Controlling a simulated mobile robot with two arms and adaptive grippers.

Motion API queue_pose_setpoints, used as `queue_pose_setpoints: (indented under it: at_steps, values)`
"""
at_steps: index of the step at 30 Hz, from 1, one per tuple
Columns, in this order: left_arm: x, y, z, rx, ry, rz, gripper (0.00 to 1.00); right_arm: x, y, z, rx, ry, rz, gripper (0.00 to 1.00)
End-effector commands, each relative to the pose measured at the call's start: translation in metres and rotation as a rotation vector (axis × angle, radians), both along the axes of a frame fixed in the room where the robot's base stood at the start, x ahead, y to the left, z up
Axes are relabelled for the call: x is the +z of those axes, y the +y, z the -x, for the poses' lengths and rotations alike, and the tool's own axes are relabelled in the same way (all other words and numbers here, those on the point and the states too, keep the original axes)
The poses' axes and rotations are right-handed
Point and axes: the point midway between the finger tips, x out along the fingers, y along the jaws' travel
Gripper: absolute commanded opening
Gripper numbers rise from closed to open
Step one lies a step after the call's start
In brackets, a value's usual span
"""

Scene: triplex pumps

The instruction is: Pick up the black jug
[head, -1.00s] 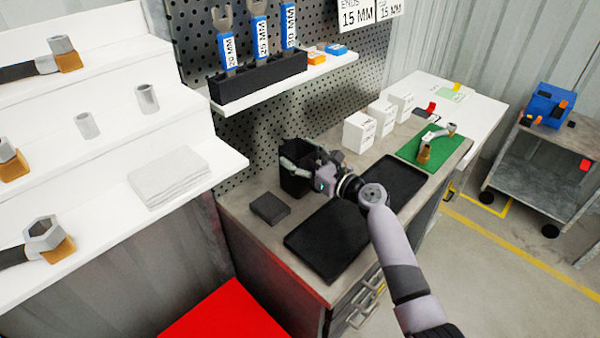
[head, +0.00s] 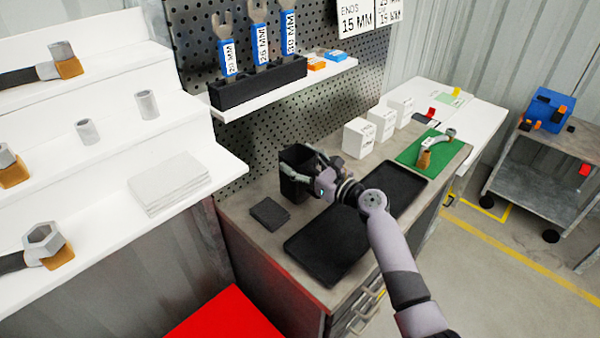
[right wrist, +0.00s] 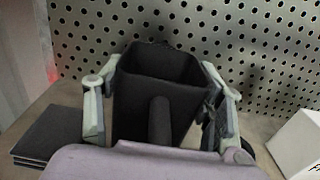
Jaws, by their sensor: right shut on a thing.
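The black jug (head: 296,163) stands upright at the back of the grey workbench, close to the perforated panel. It looks open at the top. My right gripper (head: 308,172) is at the jug and covers part of it in the head view. In the right wrist view the jug (right wrist: 160,68) is between the two fingers of my right gripper (right wrist: 158,105), one on each side. The gripper is shut on the jug, whose handle points toward the wrist. The lower part of the jug is hidden. I cannot tell whether its base touches the bench. My left gripper is not in view.
Black trays (head: 330,240) lie on the bench in front of the jug. A dark flat block (head: 269,213) lies to its left, and white boxes (head: 358,138) stand to its right. The perforated panel (right wrist: 255,45) is close behind, with a shelf (head: 290,88) above.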

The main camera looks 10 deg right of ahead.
Motion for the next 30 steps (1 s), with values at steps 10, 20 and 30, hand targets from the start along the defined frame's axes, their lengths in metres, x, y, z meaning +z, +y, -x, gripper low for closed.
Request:
queue_pose_setpoints:
  at_steps: [10,20,30]
  values:
    - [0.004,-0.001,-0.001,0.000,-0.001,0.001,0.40,0.013,0.000,0.000,0.000,-0.004,0.000,0.02]
    - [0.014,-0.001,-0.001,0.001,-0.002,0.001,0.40,0.047,0.000,0.000,0.000,-0.006,0.000,0.02]
    - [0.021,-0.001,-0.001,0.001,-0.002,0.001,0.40,0.080,0.000,0.000,-0.001,-0.004,-0.001,0.02]
